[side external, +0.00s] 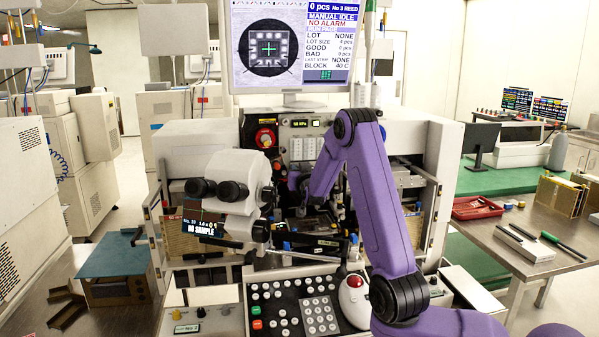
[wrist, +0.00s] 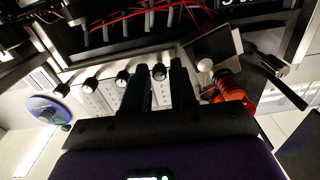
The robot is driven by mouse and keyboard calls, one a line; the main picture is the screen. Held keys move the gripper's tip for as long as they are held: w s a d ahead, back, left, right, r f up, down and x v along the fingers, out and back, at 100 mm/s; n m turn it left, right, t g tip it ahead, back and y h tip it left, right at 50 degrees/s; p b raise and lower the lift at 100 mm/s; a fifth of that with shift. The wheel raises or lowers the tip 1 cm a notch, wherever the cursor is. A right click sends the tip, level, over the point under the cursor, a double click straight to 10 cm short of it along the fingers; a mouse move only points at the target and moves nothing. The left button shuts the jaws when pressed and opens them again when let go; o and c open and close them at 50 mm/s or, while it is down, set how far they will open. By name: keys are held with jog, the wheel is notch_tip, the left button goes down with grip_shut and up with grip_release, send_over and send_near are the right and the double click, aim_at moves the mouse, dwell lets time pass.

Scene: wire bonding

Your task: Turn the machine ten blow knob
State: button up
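The machine (side external: 408,140) stands in the middle of the side view. In the wrist view, a row of several dark knobs with pale faces runs across a light panel (wrist: 98,100). I can read no labels, so I cannot tell which is the ten blow knob. My gripper (wrist: 159,68) has two dark fingers, spread apart with a visible gap. One knob (wrist: 159,72) shows between the fingertips; I cannot tell whether they touch it. Another knob (wrist: 122,78) is just left of the left finger. In the side view my gripper is mostly hidden by the machine's parts and my arm.
A white microscope head (side external: 238,170) is left of my arm. A monitor (side external: 290,45) stands above; a keypad panel (side external: 295,310) and white trackball unit (side external: 354,300) lie below. In the wrist view, an orange-red part (wrist: 228,85) sits close right of the fingers, with red wires (wrist: 130,17) above.

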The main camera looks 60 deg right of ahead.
grip_shut()
jog(key=shift+n, duration=3.6)
grip_release()
